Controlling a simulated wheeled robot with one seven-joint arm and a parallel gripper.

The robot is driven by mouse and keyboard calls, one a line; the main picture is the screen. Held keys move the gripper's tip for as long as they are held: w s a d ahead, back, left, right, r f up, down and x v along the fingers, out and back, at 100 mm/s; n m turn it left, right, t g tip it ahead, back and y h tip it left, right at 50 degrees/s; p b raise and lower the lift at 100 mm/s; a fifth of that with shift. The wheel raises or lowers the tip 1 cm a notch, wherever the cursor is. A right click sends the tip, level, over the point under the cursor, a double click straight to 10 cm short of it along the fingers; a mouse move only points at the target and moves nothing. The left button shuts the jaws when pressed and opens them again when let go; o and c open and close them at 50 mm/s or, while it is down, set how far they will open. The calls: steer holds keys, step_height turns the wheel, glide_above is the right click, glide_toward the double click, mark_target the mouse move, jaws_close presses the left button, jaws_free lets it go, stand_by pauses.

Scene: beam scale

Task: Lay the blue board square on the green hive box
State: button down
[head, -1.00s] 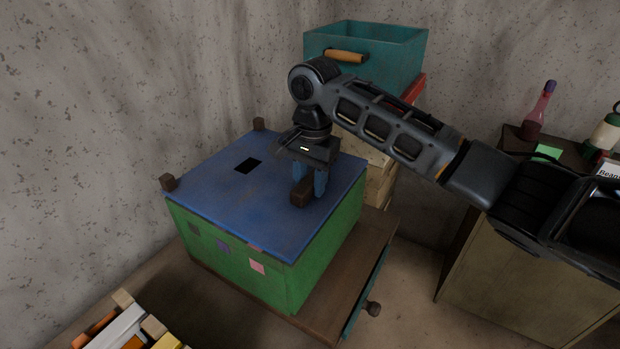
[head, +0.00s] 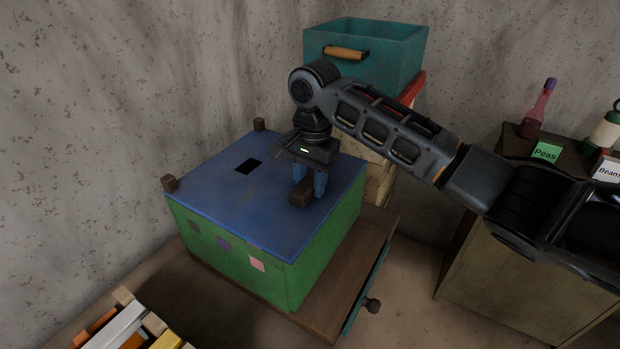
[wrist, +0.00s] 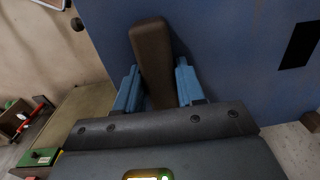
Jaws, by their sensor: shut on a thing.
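The blue board (head: 232,208) lies flat on top of the green hive box (head: 315,262), its edges close to the box's edges in the head view. The board has a dark square hole (head: 248,166) and a brown block handle (head: 301,194). My gripper (head: 309,184) points down over the right part of the board, with its blue fingers on either side of the handle, shut on it. In the wrist view the handle (wrist: 152,60) stands between the fingers, with the blue board (wrist: 225,45) beneath. The board's far right edge is partly hidden by my gripper.
Brown corner posts (head: 171,184) stand at the box's left and back corners. The box stands on a wooden table (head: 330,305) with a knob. A teal drawer box (head: 375,55) is stacked behind. A cabinet (head: 520,245) with bottles is at right; frames (head: 125,325) lie front left.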

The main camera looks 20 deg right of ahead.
steer(key=shift+f, duration=0.1)
steer(key=c, duration=0.7)
jaws_free()
steer(key=shift+o, duration=0.5)
steer(key=shift+s+f, duration=0.1)
steer(key=shift+d+r+b, duration=0.1)
steer(key=shift+r+b, duration=0.5)
steer(key=shift+r, duration=3.45)
